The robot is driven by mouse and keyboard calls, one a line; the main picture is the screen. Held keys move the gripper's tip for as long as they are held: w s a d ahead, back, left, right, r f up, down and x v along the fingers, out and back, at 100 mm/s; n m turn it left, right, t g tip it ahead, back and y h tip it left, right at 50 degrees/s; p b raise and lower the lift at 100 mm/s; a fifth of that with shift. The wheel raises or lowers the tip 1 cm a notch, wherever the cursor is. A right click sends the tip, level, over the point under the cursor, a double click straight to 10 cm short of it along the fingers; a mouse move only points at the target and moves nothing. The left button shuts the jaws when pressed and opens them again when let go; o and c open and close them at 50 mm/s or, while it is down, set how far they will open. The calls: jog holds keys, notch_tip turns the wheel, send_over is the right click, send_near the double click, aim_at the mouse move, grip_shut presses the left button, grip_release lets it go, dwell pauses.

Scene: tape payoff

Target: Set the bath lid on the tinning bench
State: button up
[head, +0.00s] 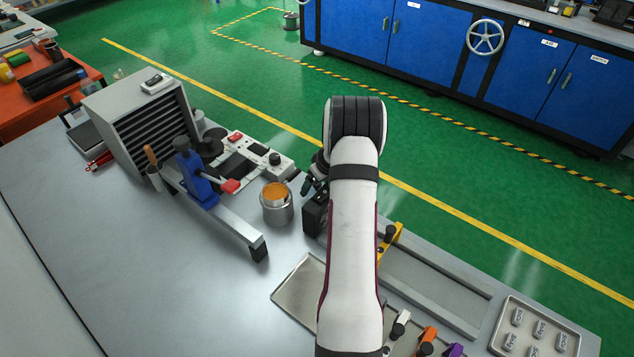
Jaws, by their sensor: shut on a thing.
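My gripper (309,187) is at the middle of the bench, just right of a small metal pot, and is mostly hidden by my own arm. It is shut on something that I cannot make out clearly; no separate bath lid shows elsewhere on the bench. The metal pot (277,211) stands upright and uncovered, with orange contents showing at its top. The grey bench (130,260) runs across the view. A small black block (314,216) is just below my gripper, partly behind my arm.
A blue clamp on a metal rail (225,215) and a grey slatted box (140,120) stand left of the pot. A shallow tray (298,290) lies in front. A tray of small metal parts (532,335) is at the right. The left front bench is clear.

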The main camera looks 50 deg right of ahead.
jog(key=shift+f, duration=0.4)
dwell(0.6)
jog(key=o, duration=1.1)
jog(key=shift+c, duration=0.2)
jog(key=shift+r, duration=3.5)
jog(key=shift+r, duration=0.1)
